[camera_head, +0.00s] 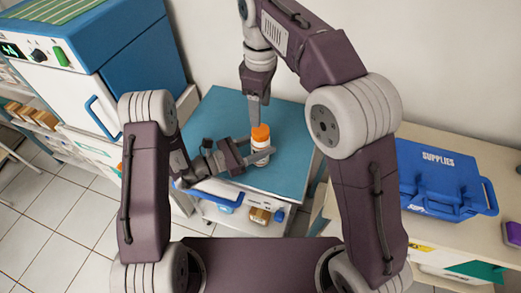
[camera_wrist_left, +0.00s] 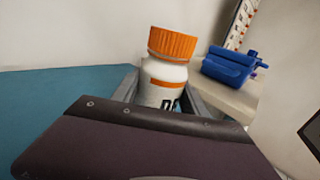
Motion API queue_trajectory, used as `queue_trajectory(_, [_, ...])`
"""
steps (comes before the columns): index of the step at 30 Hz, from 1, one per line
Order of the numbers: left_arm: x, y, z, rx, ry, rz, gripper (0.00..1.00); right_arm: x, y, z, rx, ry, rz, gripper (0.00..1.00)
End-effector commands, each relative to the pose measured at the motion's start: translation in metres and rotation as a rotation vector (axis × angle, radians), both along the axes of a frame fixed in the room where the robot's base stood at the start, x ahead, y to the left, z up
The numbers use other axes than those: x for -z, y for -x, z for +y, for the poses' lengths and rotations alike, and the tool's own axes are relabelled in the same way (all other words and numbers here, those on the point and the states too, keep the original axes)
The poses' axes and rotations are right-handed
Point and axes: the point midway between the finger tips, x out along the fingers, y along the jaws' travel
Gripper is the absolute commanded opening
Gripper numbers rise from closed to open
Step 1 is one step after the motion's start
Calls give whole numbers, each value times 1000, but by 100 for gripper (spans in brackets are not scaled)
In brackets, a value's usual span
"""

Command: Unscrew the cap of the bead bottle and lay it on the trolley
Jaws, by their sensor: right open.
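The bead bottle (camera_head: 261,151) is white with an orange ribbed cap (camera_head: 261,132) on top, and stands at the trolley's (camera_head: 290,118) teal top. In the left wrist view the bottle (camera_wrist_left: 163,80) is close, with its cap (camera_wrist_left: 172,44) seated on it. My left gripper (camera_head: 262,158) has a finger on each side of the bottle's body and appears closed on it. My right gripper (camera_head: 259,112) points down from above, open and empty, just over the cap in the head view. It does not show in the left wrist view. The bottle's base is partly hidden by my left gripper.
A blue supplies case (camera_head: 440,178) sits on the counter at the right, with a purple item (camera_head: 513,232) near it. A blue and white cabinet (camera_head: 70,85) stands at the left. The trolley top is clear around the bottle, and its shelf below holds items.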

Motion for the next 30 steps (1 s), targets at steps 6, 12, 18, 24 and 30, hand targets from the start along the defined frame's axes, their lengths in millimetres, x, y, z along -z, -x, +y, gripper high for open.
queue_trajectory(6, [0, 0, 0, 0, 0, 0, 0, 0, 0, 0, 0, 0, 0, 63])
queue_trajectory(12, [0, 0, 0, 0, 0, 0, 0, 0, 0, 0, 139, 0, 0, 63])
queue_trajectory(18, [0, 0, 0, 0, -1, 0, 0, 0, 0, 0, 725, 0, 0, 63])
queue_trajectory(24, [0, 0, 0, 0, -1, 0, 0, 0, 0, 0, 1391, 0, 0, 63])
queue_trajectory(30, [0, 0, 0, 0, -1, 0, 0, 0, 0, 0, 2046, 0, 0, 63])
